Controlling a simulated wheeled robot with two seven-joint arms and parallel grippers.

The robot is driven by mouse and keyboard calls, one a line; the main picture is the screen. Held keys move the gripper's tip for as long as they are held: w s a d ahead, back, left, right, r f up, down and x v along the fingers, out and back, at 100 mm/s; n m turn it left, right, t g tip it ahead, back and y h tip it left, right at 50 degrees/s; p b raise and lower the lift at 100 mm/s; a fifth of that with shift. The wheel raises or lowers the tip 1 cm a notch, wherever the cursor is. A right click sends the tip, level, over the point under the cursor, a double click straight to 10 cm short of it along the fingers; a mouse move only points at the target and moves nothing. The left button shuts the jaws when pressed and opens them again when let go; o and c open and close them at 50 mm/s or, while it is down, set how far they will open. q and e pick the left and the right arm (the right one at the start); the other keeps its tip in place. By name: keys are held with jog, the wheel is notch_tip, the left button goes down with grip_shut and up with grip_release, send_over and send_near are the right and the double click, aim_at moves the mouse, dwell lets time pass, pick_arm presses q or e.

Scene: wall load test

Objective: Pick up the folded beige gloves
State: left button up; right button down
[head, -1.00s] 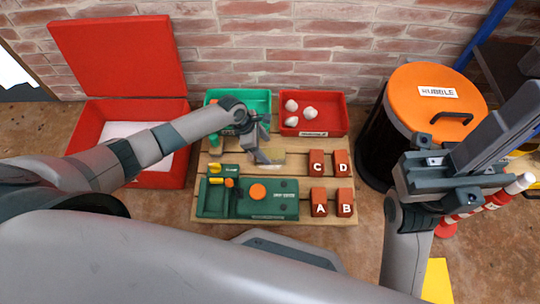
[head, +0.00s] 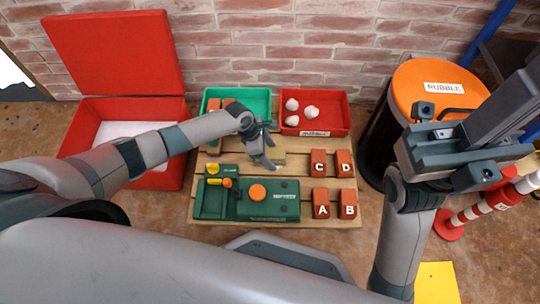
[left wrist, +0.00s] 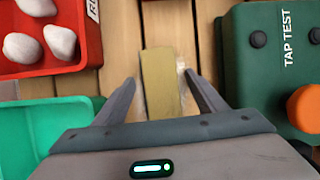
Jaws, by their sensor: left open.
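The folded beige gloves (left wrist: 161,84) show in the left wrist view as a flat olive-beige strip lying on the wooden slats. In the head view the gloves (head: 279,158) are a small pale patch, partly hidden behind my left gripper. My left gripper (head: 270,167) is open and points down over them. In the left wrist view the fingers of this gripper (left wrist: 159,78) stand on either side of the strip, with no clear contact. My right gripper (head: 465,155) is raised at the right, and its jaw opening cannot be made out.
A green TAP TEST case (head: 265,211) lies close beside the gloves. A green tray (head: 262,101) and a red tray with white stones (head: 335,122) stand behind. Red lettered blocks (head: 319,163) sit at right. An orange-lidded rubble bin (head: 418,78) and an open red box (head: 80,143) flank the pallet.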

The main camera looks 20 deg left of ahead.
pick_arm(q)
jog(key=shift+f+p, duration=0.25)
jog(key=shift+p, duration=0.2)
dwell(1.0)
jog(key=c, duration=1.2)
